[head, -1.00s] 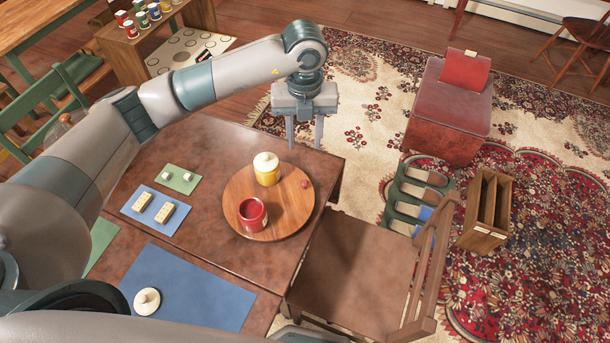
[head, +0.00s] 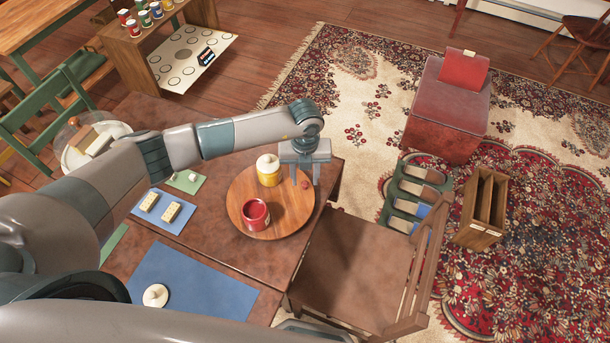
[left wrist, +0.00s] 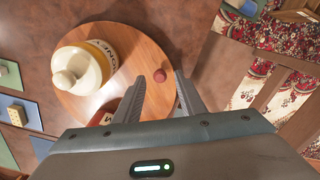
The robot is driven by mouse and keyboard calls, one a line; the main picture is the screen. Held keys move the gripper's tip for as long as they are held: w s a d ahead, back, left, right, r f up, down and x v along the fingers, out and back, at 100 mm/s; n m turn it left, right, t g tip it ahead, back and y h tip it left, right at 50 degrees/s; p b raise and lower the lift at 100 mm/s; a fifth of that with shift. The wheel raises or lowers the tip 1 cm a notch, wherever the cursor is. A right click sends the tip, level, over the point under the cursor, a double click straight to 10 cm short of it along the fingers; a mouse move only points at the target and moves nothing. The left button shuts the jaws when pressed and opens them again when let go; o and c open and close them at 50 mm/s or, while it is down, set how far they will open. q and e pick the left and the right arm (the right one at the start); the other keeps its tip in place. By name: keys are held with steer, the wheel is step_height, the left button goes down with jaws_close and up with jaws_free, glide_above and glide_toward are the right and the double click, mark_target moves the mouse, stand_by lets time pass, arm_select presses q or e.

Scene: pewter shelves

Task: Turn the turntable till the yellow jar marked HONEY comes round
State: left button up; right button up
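The round wooden turntable (head: 240,190) sits on the brown table. A yellow jar with a cream lid (head: 268,172) stands toward its far side. In the left wrist view the jar's label reads HONEY (left wrist: 106,55). A red jar (head: 256,215) stands on the near side; in the left wrist view it is mostly hidden behind my gripper. A small red knob (left wrist: 159,76) is on the turntable near its right edge. My left gripper (head: 304,182) is open, fingers pointing down, with the knob near and between its fingertips. I cannot tell whether they touch it.
A wooden chair (head: 350,265) stands close at the table's right. Blue mats (head: 190,290) and a green mat (head: 187,182) with small pieces lie left of the turntable. A red-topped seat (head: 450,105) and a wooden rack (head: 484,208) stand on the rug.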

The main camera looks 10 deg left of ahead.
arm_select(q)
steer(key=shift+f, duration=0.5)
jaws_close()
